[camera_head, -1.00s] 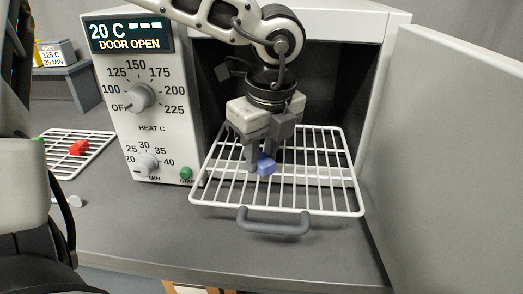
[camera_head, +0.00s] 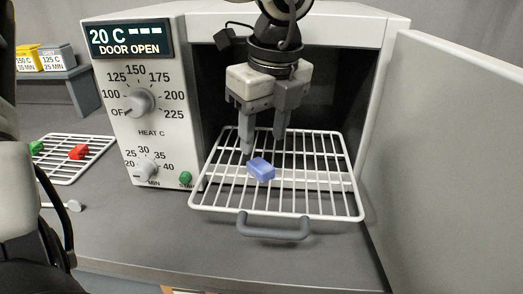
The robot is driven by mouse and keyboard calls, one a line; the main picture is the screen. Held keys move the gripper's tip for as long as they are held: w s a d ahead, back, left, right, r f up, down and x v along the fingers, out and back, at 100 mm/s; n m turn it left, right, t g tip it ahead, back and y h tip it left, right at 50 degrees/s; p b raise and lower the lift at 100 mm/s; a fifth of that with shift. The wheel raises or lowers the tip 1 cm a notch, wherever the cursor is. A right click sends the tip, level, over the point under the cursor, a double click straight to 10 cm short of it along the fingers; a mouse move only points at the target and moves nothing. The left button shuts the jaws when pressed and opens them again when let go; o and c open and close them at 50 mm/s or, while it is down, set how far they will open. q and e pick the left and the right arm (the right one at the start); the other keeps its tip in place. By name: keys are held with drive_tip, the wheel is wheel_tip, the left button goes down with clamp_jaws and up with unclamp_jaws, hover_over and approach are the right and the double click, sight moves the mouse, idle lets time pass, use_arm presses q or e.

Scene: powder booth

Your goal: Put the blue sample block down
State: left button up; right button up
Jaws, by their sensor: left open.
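The blue sample block (camera_head: 261,169) rests slightly turned on the white wire rack (camera_head: 330,213) that sticks out of the open oven. My left gripper (camera_head: 262,144) is above and just behind the block, pointing down. Its two fingers are apart with nothing between them, and they look clear of the block. My right gripper is not in view.
The oven door (camera_head: 450,150) stands open on the right. The rack has a grey handle (camera_head: 274,232) at its front. A second wire rack (camera_head: 75,172) on the left holds a red block (camera_head: 78,152) and a green block (camera_head: 37,148). The oven's control panel (camera_head: 142,75) reads 20 C, DOOR OPEN.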

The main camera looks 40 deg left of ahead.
sight(268, 170)
use_arm(q)
wheel_tip(268, 170, up, 6)
drive_tip(key=d, duration=0.1)
drive_tip(key=shift+s+r, duration=0.15)
drive_tip(key=shift+r, duration=0.05)
